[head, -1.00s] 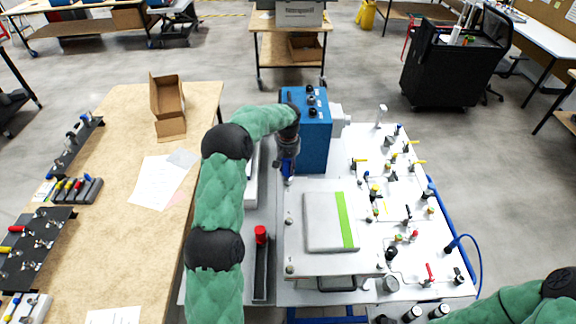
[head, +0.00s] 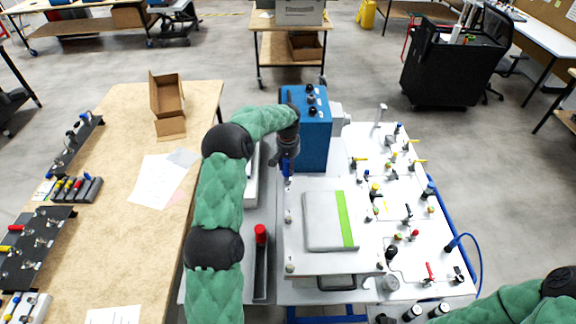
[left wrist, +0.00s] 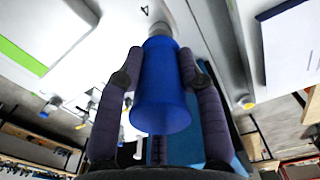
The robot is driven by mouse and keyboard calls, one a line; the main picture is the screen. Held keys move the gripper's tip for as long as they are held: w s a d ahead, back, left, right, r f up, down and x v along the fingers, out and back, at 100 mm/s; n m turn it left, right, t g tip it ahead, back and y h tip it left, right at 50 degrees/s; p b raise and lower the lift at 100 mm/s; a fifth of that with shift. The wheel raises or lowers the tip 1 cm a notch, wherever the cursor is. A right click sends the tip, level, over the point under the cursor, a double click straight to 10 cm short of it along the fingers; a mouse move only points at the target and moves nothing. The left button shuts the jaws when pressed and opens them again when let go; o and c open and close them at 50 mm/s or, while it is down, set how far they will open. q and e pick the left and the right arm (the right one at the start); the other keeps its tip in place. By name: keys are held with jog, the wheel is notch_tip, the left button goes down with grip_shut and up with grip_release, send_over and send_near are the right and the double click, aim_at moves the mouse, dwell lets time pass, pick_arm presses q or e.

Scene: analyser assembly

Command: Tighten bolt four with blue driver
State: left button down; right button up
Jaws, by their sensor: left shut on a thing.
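My left gripper (head: 287,158) is shut on the blue driver (head: 287,168) near the far left corner of the white plate (head: 300,240). In the left wrist view, both fingers clasp the driver's blue handle (left wrist: 160,90), and its pale collar points at the plate's underside-looking surface beside a printed "4". The bolt at the driver's tip is hidden, so contact cannot be told. Other bolts show at the plate's left edge (head: 288,216) and near left corner (head: 290,268). My right gripper is out of view; only its arm shows at lower right.
A blue box with black knobs (head: 311,130) stands just behind the plate, close to my left gripper. A grey cover with a green stripe (head: 325,222) lies on the plate. A red-handled tool (head: 260,235) stands in a dark holder to the left. Valves and tubing crowd the right side.

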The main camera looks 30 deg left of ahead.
pick_arm(q)
jog(key=m, duration=0.4)
jog(key=shift+p, duration=0.3)
jog(key=m, duration=0.4)
jog(key=shift+m, duration=0.3)
jog(key=m+p, duration=0.1)
jog(key=m, duration=0.6)
jog(key=shift+m, duration=0.3)
jog(key=c, duration=0.9)
grip_release()
grip_shut()
